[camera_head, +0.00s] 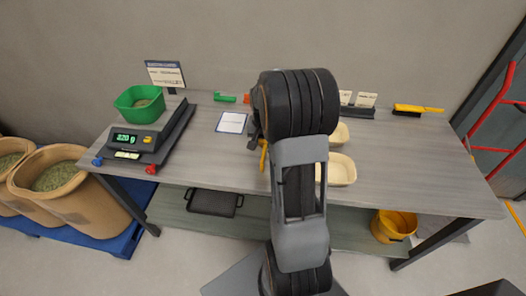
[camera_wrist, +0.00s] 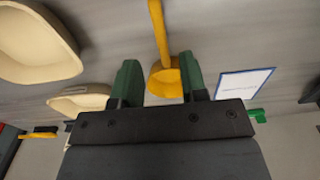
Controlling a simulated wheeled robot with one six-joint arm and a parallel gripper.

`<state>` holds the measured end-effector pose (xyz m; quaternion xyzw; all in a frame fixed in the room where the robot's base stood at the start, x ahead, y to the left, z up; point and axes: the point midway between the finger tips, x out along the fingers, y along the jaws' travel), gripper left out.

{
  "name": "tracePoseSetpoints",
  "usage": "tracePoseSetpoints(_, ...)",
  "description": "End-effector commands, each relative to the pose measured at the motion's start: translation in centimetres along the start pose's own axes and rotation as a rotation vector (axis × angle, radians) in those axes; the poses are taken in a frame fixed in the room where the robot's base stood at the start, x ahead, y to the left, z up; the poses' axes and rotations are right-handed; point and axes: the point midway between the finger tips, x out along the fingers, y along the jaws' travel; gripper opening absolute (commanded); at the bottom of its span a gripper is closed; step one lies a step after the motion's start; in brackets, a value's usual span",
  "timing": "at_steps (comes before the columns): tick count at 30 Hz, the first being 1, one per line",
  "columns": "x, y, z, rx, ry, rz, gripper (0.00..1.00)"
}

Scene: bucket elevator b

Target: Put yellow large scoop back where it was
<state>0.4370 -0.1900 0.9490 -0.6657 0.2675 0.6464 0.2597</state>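The yellow scoop (camera_wrist: 165,82) shows in the wrist view, its bowl between my fingers and its long handle running to the top edge. In the head view a small yellow piece of it (camera_head: 263,155) shows beside my arm, which hides the rest. My gripper (camera_wrist: 161,82) has two green fingertips set well apart on either side of the bowl, with no clear contact. Whether the scoop rests on the table (camera_head: 400,160) cannot be told. In the head view my arm mostly hides the gripper.
A green scoop (camera_head: 225,97) and a white sheet (camera_head: 231,122) lie left of my arm. A scale (camera_head: 136,140) with a green tub (camera_head: 140,105) stands farther left. Cream trays (camera_head: 342,170) sit right of my arm, and a yellow brush (camera_head: 416,109) lies back right. The table's right side is clear.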

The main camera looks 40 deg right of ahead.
Motion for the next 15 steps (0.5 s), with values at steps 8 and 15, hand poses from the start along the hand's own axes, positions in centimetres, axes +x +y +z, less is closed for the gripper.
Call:
tracePoseSetpoints(8,-3.7,0.0,-0.1,-0.001,0.003,-0.001,0.40)
tracePoseSetpoints(15,-7.2,-2.1,3.5,-0.122,0.050,-0.020,0.40)
